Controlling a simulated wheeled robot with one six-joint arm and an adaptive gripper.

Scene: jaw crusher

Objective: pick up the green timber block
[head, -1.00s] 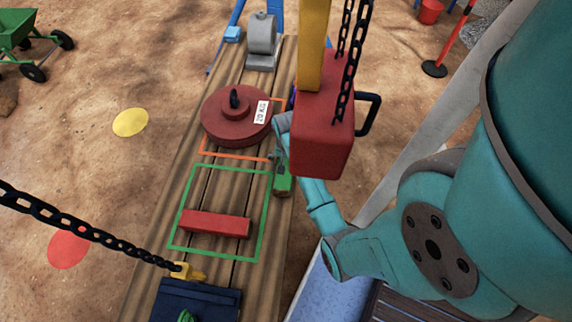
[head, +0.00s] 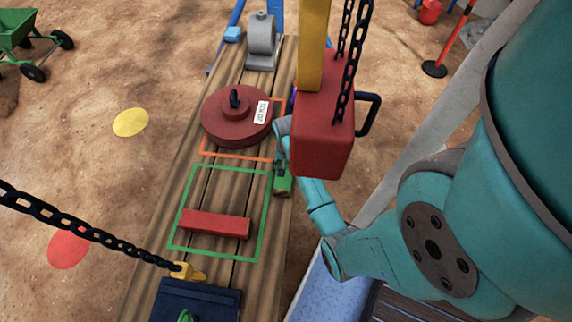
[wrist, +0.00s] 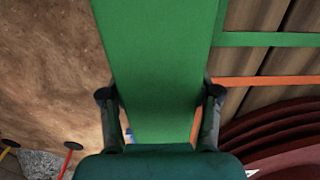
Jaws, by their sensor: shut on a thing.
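The green timber block (wrist: 158,60) fills the middle of the wrist view, between the two fingers of my gripper (wrist: 160,98). The fingers touch its two sides, and my gripper is shut on it. In the head view only one end of the green block (head: 283,185) shows, at the right edge of the plank table, just right of the green outlined square. My gripper (head: 281,160) is mostly hidden there behind the hanging red block. I cannot tell whether the block is clear of the table.
The red hanging block (head: 322,130) with chains is close beside my arm. A round red weight (head: 237,115) stands in the orange outline. A red bar (head: 215,224) lies inside the green outline (head: 190,195). A dark blue box (head: 197,302) is at the near end.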

